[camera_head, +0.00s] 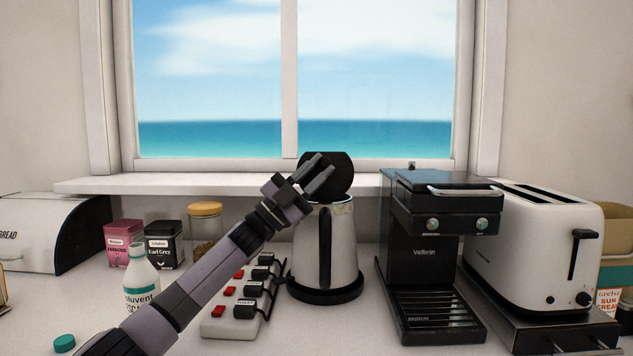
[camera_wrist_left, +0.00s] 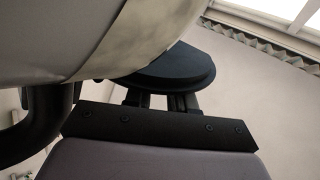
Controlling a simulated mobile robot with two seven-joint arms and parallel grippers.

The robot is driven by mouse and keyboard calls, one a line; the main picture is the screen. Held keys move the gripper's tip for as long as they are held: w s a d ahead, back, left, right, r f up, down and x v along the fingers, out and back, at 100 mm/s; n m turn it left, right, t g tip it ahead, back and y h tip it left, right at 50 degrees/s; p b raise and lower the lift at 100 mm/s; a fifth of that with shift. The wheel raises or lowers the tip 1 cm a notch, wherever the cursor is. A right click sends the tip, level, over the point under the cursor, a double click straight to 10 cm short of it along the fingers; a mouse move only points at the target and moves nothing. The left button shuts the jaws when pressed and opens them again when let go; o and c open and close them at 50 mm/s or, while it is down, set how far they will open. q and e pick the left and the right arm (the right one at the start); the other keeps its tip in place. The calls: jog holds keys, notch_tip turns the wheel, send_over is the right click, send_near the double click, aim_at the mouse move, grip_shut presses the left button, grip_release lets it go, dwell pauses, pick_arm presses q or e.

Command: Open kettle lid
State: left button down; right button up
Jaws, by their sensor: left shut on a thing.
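The silver kettle (camera_head: 342,245) with a black handle stands upright on its black base (camera_head: 328,291) in the middle of the counter. Its round black lid (camera_head: 343,176) is raised and stands steeply tilted above the kettle's top. My left gripper (camera_head: 323,167) is at the lid and shut on it; the fingers partly hide the lid in the head view. In the left wrist view, the dark lid (camera_wrist_left: 178,70) lies just past the fingers, with the kettle's pale body (camera_wrist_left: 85,35) close at upper left. My right gripper is not in view.
A power strip (camera_head: 235,300) with red switches lies left of the kettle, under my left arm. A black coffee machine (camera_head: 430,260) and a white toaster (camera_head: 535,240) stand at right. A solvent bottle (camera_head: 141,280), tea tins and a jar (camera_head: 205,225) are at left.

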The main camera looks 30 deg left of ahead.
pick_arm(q)
jog(key=shift+s+d+m+g+h, duration=0.15)
jog(key=shift+m+g+h, duration=0.15)
jog(key=shift+m+h, duration=0.4)
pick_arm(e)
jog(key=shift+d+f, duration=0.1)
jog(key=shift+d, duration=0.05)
pick_arm(q)
jog(key=c, duration=1)
grip_release()
jog(key=shift+r+p, duration=1.5)
jog(key=shift+r, duration=8.55)
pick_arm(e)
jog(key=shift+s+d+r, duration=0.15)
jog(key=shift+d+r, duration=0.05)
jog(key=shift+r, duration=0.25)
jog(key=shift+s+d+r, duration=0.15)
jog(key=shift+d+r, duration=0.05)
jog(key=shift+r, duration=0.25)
